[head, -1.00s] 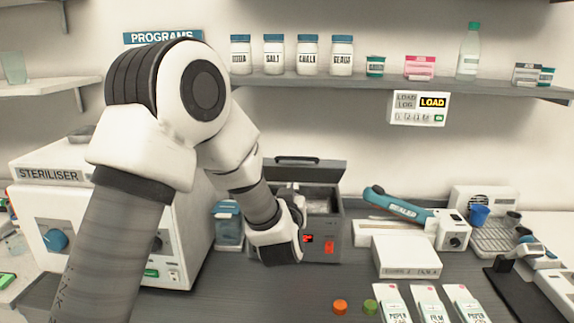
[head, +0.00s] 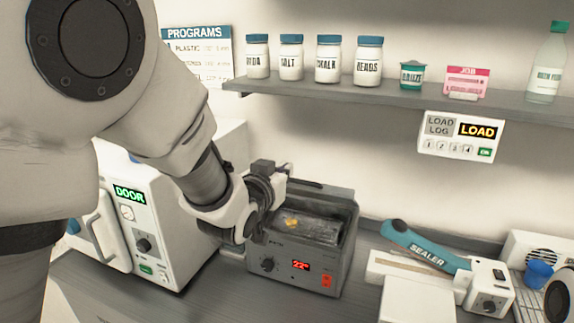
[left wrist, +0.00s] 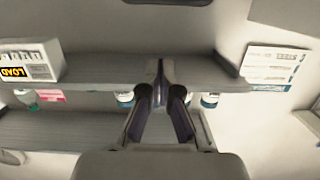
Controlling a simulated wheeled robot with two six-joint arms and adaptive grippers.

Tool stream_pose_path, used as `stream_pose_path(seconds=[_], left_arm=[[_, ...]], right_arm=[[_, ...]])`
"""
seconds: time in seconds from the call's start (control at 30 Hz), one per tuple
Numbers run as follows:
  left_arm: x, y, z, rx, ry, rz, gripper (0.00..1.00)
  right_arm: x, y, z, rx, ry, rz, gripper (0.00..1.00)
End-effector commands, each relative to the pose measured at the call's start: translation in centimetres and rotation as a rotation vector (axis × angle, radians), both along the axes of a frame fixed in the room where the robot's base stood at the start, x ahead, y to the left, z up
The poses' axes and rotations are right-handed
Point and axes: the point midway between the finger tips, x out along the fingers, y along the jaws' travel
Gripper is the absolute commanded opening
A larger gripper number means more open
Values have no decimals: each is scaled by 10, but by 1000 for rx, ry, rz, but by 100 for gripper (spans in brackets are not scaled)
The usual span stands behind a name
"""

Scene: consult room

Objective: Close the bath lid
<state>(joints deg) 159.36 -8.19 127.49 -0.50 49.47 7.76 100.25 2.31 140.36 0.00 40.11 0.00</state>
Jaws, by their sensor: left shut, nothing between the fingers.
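The bath (head: 295,262) is a grey box on the bench with a red display reading about 22 and a knob on its front. Its lid (head: 335,193) stands raised along the back edge, so the inside shows with a small yellow thing (head: 292,223) in it. My left gripper (head: 282,172) is at the bath's left rear, beside the lid's left end; I cannot tell if it touches. In the left wrist view the left gripper (left wrist: 160,68) is shut and empty, with the shelf and wall behind it. My right gripper is not in view.
The white steriliser (head: 165,235) stands close on the left. A blue-handled sealer (head: 425,245) and a white box (head: 415,300) are on the right. The shelf (head: 400,98) with several jars (head: 327,62) runs above the bath. A load panel (head: 460,135) hangs below the shelf.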

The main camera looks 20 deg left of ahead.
Motion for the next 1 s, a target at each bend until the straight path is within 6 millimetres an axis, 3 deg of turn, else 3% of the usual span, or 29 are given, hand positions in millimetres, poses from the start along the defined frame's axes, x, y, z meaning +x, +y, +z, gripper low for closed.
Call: stream_pose_path(seconds=[0.17, 0.57, 0.8, 1.0], left_arm=[[15, 0, 2, -2, -2, 0, 0], [98, -3, -9, -4, -2, 2, 0], [82, -2, -43, -2, -1, 1, 0], [79, -1, -49, -2, -4, 1, 0]], right_arm=[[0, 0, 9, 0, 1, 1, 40], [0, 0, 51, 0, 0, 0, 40], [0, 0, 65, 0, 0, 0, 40], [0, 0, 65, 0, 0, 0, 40]])
